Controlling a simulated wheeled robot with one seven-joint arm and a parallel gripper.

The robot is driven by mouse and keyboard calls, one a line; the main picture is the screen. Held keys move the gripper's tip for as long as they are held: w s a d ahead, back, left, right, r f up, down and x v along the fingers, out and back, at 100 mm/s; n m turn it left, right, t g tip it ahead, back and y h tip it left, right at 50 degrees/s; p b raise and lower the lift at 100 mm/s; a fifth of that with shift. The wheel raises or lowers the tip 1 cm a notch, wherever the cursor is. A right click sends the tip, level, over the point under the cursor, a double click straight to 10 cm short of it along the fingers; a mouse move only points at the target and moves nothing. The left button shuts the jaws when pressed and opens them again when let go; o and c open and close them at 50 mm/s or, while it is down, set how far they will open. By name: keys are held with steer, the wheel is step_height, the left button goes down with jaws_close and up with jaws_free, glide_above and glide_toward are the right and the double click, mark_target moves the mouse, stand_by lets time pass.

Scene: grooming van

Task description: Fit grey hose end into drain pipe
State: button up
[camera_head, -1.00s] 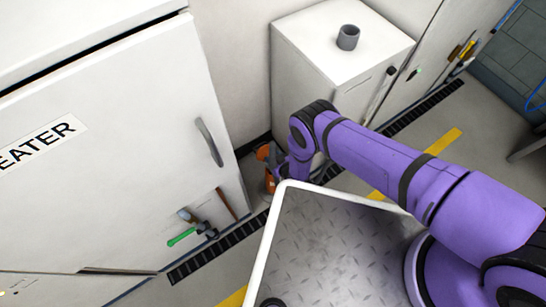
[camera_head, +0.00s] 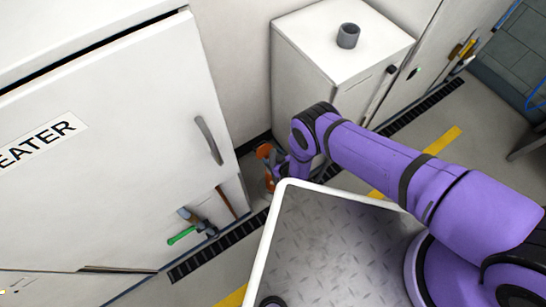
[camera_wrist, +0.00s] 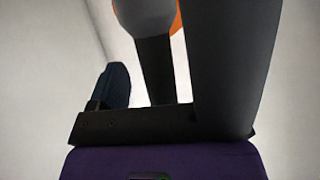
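A short grey open cylinder (camera_head: 348,36) stands upright on top of the white cabinet (camera_head: 300,35); I cannot tell whether it is the drain pipe. My gripper is low in the gap between the two white cabinets, mostly hidden by my own arm in the head view. In the wrist view, my gripper (camera_wrist: 160,85) shows as dark parts, with a large dark grey shape at the right. A pale grey rounded thing (camera_wrist: 145,14) with orange behind it lies beyond. I cannot make out a grey hose end or whether anything is held.
An orange object (camera_head: 264,152) stands in the gap beside my gripper. A large white cabinet (camera_head: 120,150) marked "EATER" fills the left, with green-handled (camera_head: 182,236) and brown-handled tools on its front.

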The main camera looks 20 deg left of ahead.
steer(key=v, duration=1)
steer(key=shift+s+d+r, duration=0.15)
steer(key=shift+s+d, duration=0.1)
